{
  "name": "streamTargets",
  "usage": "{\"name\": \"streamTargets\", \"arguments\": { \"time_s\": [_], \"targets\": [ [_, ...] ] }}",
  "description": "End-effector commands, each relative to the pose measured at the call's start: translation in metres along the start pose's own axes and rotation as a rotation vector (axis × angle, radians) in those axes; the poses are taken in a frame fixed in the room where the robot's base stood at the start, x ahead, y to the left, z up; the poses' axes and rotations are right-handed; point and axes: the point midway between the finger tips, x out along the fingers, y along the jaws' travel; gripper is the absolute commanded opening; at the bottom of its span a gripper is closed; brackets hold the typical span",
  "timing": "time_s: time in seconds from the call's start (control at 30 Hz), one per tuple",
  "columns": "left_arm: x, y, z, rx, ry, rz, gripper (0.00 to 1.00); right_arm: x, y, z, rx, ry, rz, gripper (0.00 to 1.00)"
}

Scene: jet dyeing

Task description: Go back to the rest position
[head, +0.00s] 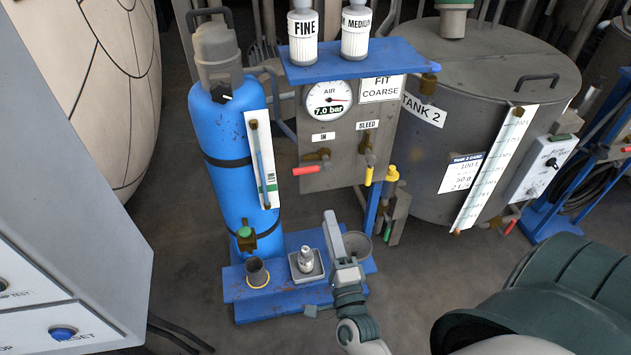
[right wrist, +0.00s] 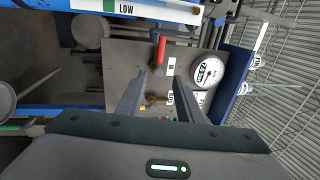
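My right gripper (head: 331,222) stands in front of the blue stand's gauge panel (head: 330,215), above the blue base. In the right wrist view the gripper (right wrist: 159,76) has its two fingers well apart, with nothing between them. The panel (right wrist: 125,62) shows behind the fingers, with a red-handled valve (right wrist: 162,52) and the round gauge (right wrist: 209,71). In the head view the gauge (head: 328,98) reads 7.0 bar. My left gripper is not in view.
A blue cylinder (head: 220,150) stands left of the panel. The base holds a dark cup (head: 257,272) and a small metal piece in a square tray (head: 306,263). Tank 2 (head: 470,90) stands right, a grey control box (head: 60,290) lower left. Bare floor lies between.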

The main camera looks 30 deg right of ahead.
Motion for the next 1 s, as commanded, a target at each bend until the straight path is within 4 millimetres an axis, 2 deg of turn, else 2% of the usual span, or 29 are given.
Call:
{"name": "streamTargets", "arguments": {
  "time_s": [0.27,0.37,0.47,0.57,0.63,0.77,0.9,1.0],
  "targets": [
    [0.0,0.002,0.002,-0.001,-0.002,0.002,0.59,0.0,0.003,0.001,-0.008,-0.005,0.006,0.33],
    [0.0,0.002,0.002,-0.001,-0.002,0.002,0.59,-0.002,0.015,0.007,-0.04,-0.023,0.028,0.33],
    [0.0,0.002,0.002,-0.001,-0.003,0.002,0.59,-0.007,0.039,0.018,-0.104,-0.063,0.074,0.33],
    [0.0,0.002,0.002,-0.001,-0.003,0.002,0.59,-0.018,0.076,0.035,-0.209,-0.128,0.142,0.33],
    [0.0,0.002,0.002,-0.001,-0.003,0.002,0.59,-0.03,0.109,0.048,-0.302,-0.192,0.198,0.33],
    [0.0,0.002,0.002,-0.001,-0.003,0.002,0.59,-0.065,0.178,0.07,-0.506,-0.342,0.309,0.33],
    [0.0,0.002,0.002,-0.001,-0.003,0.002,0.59,-0.115,0.251,0.086,-0.734,-0.531,0.411,0.33],
    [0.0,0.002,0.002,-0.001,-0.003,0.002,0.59,-0.157,0.298,0.088,-0.896,-0.679,0.471,0.33]
  ]
}}
